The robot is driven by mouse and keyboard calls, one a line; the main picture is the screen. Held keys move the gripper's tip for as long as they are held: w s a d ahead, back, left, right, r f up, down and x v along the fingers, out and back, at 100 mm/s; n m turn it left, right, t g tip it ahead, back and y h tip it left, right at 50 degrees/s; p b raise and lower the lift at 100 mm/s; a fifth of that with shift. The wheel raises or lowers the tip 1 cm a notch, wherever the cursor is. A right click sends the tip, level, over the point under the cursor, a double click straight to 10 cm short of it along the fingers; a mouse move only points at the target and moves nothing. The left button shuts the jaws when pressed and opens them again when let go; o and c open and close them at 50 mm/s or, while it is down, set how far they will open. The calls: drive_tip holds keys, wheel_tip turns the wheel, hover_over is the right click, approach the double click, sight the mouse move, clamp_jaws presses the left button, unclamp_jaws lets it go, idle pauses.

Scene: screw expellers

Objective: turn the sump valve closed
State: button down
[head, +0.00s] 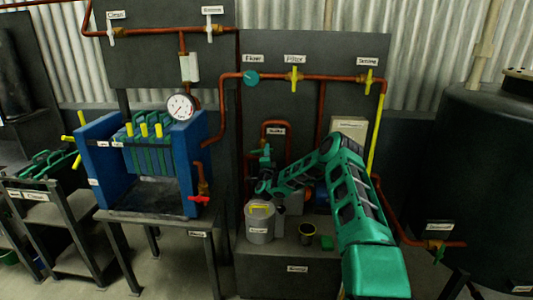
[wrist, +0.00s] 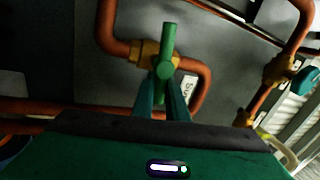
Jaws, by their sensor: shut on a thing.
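The sump valve has a green lever handle (wrist: 168,42) on a brass body (wrist: 145,52), set in a bent copper pipe (wrist: 108,25). In the wrist view the lever points up in the picture and looks crosswise to the pipe run at the brass body. In the head view my gripper (head: 264,178) is at the small pipe loop (head: 273,124) low on the dark panel; the valve is hard to make out there.
A grey lidded can (head: 259,222) and a small dark cup (head: 307,232) stand on the bench below my arm. A blue filter press (head: 100,165) is at left and a dark tank (head: 490,170) at right. Copper pipes with yellow-handled valves (head: 294,78) run above.

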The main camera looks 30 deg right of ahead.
drive_tip(key=shift+s+d+f+m+h, duration=0.15)
drive_tip(key=shift+d+f+m+h, duration=0.15)
drive_tip(key=shift+m, duration=0.5)
drive_tip(key=shift+f+m+g, duration=0.15)
drive_tip(key=shift+m+g, duration=0.15)
drive_tip(key=c, duration=1.7)
unclamp_jaws()
drive_tip(key=shift+c, duration=0.2)
drive_tip(key=shift+a, duration=0.2)
drive_tip(key=v, duration=1)
drive_tip(key=shift+s+a+f, duration=0.15)
drive_tip(key=shift+s, duration=0.05)
